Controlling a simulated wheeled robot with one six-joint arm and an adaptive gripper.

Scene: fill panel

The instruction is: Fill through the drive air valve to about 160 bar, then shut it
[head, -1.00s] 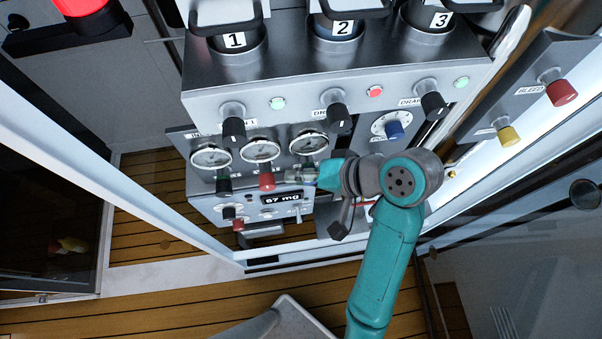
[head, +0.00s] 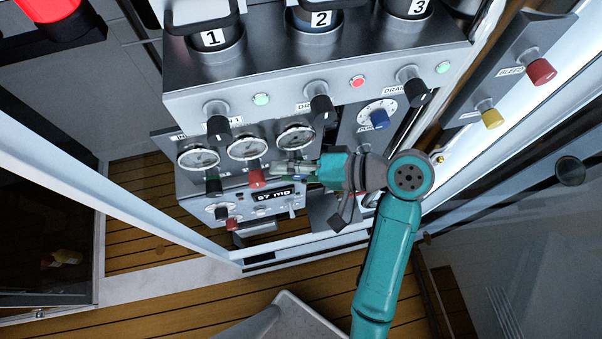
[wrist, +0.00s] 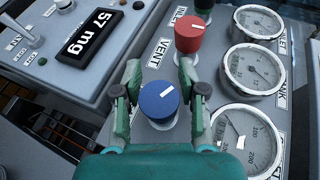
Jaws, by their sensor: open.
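A blue knob (wrist: 160,101) with a white pointer mark stands on the grey gauge panel in the wrist view. My gripper (wrist: 158,70) is open, with one finger on each side of this knob; I cannot tell whether they touch it. In the head view my gripper (head: 292,169) is beside the red knob (head: 257,177) and hides the blue knob. A VENT label lies between the red and blue knobs; no label shows clearly for the blue one. The nearest round gauge (wrist: 246,142) has a scale reaching the hundreds; its exact reading is too small to tell.
Two more gauges (wrist: 254,70) (wrist: 258,22) line the panel beside the red knob (wrist: 188,33) and a black one (head: 213,184). A display (wrist: 90,32) reads 57 mg. Larger black knobs (head: 320,108) project above. A white frame post (head: 100,170) stands left.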

